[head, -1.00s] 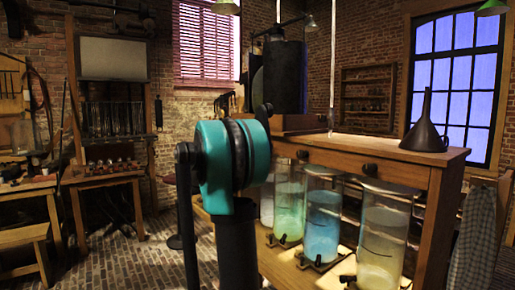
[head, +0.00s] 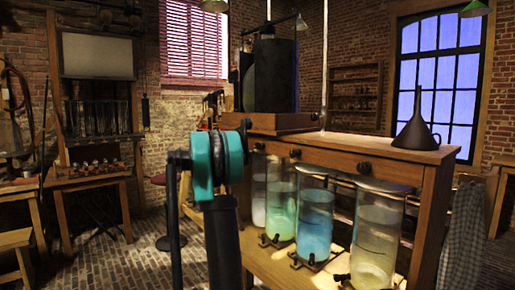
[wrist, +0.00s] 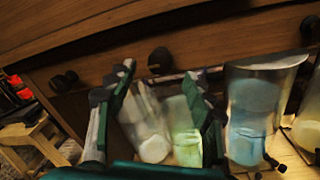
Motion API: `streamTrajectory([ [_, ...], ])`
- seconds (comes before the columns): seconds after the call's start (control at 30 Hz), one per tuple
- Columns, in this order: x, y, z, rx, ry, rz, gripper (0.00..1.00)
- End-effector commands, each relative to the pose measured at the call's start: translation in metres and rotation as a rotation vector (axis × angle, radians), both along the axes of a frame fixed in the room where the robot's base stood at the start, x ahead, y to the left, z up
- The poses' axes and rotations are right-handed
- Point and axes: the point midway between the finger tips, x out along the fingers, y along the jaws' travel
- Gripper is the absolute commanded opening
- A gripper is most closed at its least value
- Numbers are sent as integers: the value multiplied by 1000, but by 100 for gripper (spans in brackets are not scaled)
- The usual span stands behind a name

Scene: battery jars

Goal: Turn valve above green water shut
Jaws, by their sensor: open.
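The jar with green water (head: 281,212) stands between a whitish jar (head: 258,200) and the jar with blue water (head: 315,225). It also shows in the wrist view (wrist: 184,130). A dark round knob (wrist: 160,60) sticks out of the wooden front above the whitish and green jars. A similar knob in the head view (head: 295,153) is on the same front. My gripper (wrist: 158,80) is open, its two green-sided fingers apart, with the whitish and green jars visible between them. The knob appears just beyond the fingertips, not gripped. In the head view my arm hides the gripper.
A yellowish jar (head: 377,240) stands at the right end of the row. More dark knobs are to the left (wrist: 63,81) and right (wrist: 309,29). Small taps (head: 340,278) project at the jar bases. A dark funnel (head: 416,125) stands on the wooden cabinet top (head: 350,146).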

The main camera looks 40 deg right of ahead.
Motion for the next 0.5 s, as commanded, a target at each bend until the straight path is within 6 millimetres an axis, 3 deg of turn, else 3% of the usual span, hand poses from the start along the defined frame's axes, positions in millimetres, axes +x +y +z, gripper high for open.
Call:
streamTrajectory([
  [0.2, 6, -41, 0, 0, 0, -2, 52],
  [0.5, 10, -66, 0, 0, -1, 0, 52],
])
